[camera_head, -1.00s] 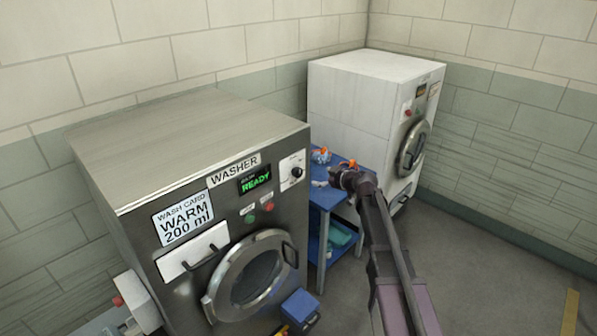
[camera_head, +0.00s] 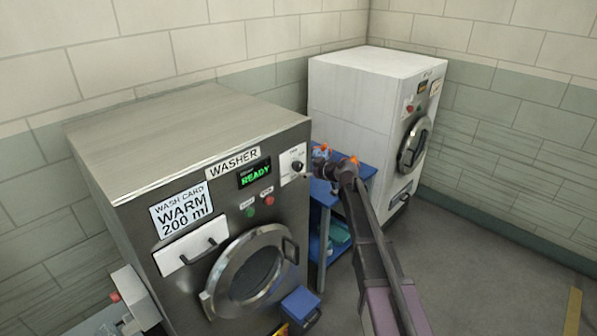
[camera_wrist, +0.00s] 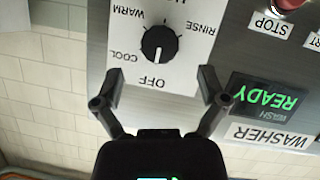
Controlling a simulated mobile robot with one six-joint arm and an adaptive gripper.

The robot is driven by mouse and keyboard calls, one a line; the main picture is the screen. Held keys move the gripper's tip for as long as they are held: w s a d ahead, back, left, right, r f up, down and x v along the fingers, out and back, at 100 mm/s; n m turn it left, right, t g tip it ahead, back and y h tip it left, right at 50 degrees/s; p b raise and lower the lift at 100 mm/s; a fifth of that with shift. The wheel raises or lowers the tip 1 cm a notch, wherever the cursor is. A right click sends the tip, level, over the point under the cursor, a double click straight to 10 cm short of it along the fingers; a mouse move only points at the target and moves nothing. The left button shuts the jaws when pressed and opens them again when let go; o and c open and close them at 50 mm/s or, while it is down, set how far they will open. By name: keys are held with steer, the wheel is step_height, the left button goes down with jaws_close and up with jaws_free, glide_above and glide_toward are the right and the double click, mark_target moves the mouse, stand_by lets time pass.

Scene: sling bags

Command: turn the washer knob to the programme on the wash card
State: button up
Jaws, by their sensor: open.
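The washer knob (camera_wrist: 160,43) is black and round on a white dial plate; it also shows at the washer's upper right in the head view (camera_head: 298,166). The wrist view is upside down. Its white mark appears to point at OFF; COOL, WARM and RINSE are also printed around it, and another label is cut off at the top edge. The wash card (camera_head: 182,212) reads WARM, 200 ml. My gripper (camera_wrist: 160,86) is open and empty, fingers apart near the OFF side of the dial. The knob lies beyond the fingertips, not between them.
The washer display (camera_head: 255,175) reads READY. A green and a red button (camera_head: 269,200) sit below it. A blue shelf stand (camera_head: 323,195) stands right of the washer, before a white machine (camera_head: 362,115). Open floor lies at the right.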

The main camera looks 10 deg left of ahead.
mark_target(300, 167)
steer(key=shift+b+x, duration=0.85)
steer(key=shift+x, duration=2)
steer(key=c, duration=1.1)
